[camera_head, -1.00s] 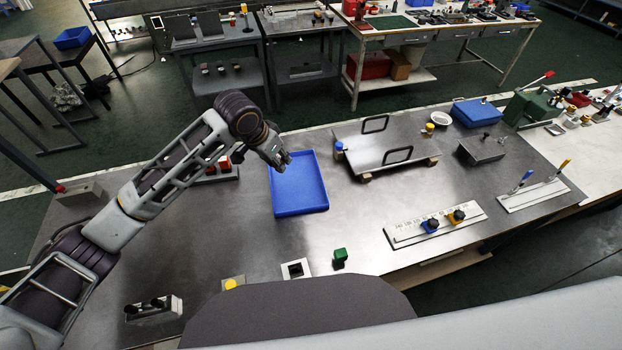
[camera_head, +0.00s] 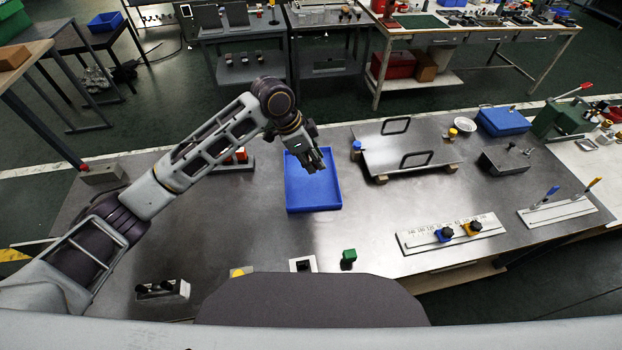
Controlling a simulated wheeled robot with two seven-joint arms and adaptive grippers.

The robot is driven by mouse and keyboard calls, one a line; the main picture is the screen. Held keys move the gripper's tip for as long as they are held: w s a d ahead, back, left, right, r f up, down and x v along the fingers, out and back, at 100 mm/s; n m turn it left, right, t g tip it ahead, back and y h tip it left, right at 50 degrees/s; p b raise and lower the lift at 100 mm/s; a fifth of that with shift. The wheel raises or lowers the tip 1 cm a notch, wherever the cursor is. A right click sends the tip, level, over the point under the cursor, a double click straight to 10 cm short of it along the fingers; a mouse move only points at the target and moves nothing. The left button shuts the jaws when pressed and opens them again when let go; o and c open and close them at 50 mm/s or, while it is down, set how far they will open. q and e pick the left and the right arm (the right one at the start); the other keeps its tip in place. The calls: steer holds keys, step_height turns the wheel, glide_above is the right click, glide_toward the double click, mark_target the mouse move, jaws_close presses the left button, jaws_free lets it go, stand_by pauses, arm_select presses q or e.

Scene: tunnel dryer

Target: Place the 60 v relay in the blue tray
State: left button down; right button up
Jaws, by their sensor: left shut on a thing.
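The blue tray (camera_head: 297,196) lies on the metal bench at the middle of the view, and its visible floor is bare. My left gripper (camera_head: 317,168) is over the tray's far right part, pointing down. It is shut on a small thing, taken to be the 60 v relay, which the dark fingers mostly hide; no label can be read. I cannot tell whether the held thing touches the tray. My right gripper is not in view.
A rack with a red-orange part (camera_head: 240,156) stands behind my left arm. A metal plate with handles (camera_head: 410,150) lies right of the tray. A green block (camera_head: 348,256) stands in front.

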arm_select(q)
steer(key=shift+m, duration=0.3)
glide_toward(319, 191)
steer(key=shift+w+d+r, duration=0.25)
steer(key=shift+d+r, duration=0.3)
steer(key=shift+d, duration=0.35)
steer(key=shift+f+p, duration=0.4)
steer(key=shift+f, duration=2.1)
steer(key=shift+f, duration=0.1)
steer(key=c, duration=1.2)
jaws_free()
